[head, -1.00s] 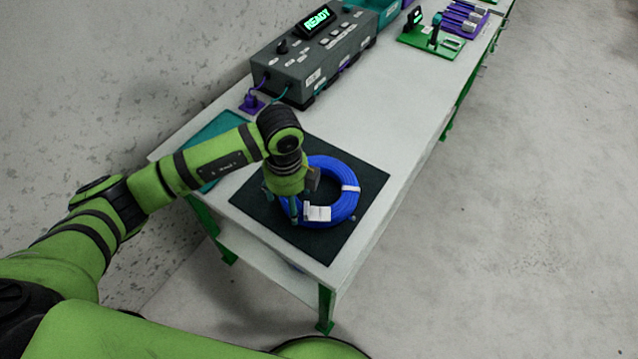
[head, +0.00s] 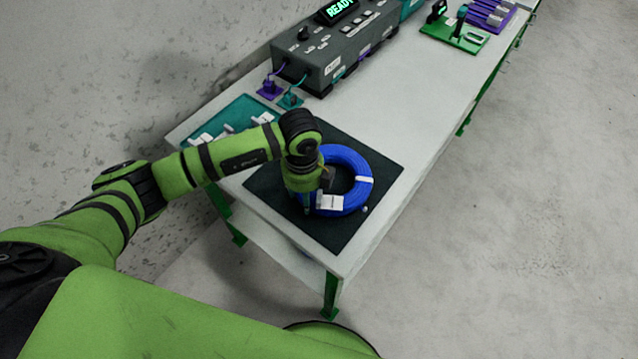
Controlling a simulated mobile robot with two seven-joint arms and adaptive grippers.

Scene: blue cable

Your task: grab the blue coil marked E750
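The blue coil (head: 350,196) lies flat on a dark mat (head: 379,187) at the near end of the white table. A white band crosses its right side, and a white tag (head: 330,203) hangs at its lower left; the print is too small to read. My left gripper (head: 308,204) points down at the coil's left side. My wrist hides most of the fingers and that part of the coil, so I cannot tell whether the fingers are open or shut on it. My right gripper is not in view.
A teal tray (head: 218,123) with small white parts lies left of the mat. A grey control box (head: 338,50) with a READY display stands behind. Green and purple fixtures (head: 455,33) sit farther back. The middle of the table (head: 408,105) is clear.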

